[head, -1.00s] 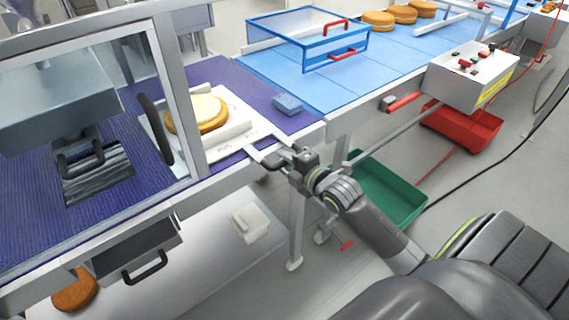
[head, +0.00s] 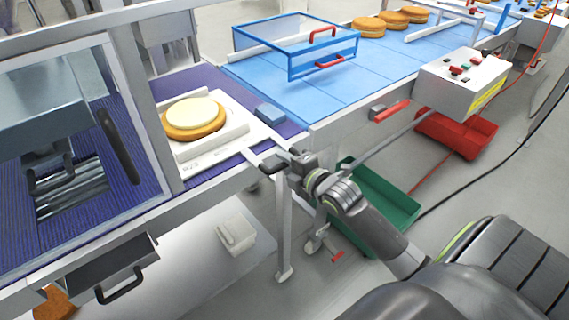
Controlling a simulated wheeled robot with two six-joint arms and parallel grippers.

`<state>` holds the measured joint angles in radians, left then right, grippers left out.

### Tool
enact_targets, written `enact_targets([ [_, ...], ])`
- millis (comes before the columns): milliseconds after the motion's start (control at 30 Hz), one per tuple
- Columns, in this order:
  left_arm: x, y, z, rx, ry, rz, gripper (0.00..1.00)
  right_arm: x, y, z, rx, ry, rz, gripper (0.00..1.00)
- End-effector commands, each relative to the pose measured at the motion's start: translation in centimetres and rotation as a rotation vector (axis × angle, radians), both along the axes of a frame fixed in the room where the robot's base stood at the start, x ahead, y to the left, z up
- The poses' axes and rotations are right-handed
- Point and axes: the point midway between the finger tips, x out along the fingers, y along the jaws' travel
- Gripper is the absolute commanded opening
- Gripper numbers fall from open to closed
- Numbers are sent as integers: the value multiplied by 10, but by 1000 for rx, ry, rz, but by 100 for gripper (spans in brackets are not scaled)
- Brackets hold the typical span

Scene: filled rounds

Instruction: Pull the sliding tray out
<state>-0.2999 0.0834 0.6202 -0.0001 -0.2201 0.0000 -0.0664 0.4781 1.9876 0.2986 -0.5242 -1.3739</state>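The sliding tray (head: 215,150) is a flat white plate with a raised white block on the purple surface, left of centre. A round cake layer with a pale disc on top (head: 193,120) rests on it. Two light bars (head: 258,158) run from the tray's front right side over the table edge. My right gripper (head: 284,161) is at the ends of these bars and appears closed around the handle there; its fingers partly hide the grip. My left gripper is not in view.
A metal frame post (head: 145,110) and dark press handle (head: 122,145) stand left of the tray. A small blue block (head: 270,114) lies close to its right. A green bin (head: 385,205) and red bin (head: 455,135) stand below.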

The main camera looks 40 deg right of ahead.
Motion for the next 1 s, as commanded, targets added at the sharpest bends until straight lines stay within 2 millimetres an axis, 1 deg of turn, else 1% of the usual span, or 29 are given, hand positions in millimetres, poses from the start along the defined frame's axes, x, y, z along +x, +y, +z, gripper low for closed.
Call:
enact_targets([
  [33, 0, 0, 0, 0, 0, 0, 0, 0, 0, 0, 1, 0, 0, 33],
  [67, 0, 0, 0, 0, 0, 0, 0, 0, 0, 0, 1, 0, 1, 36],
  [333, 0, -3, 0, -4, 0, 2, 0, -1, 1, 0, 3, 1, 0, 36],
  [467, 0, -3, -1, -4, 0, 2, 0, -9, 0, 1, 1, 1, 1, 36],
  [567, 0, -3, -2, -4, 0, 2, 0, -23, -2, 3, -1, 3, 1, 36],
  [767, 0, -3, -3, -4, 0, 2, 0, -63, -5, 12, -2, 4, 2, 36],
  [1000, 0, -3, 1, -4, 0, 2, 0, -106, -9, 22, 0, 5, 0, 36],
])
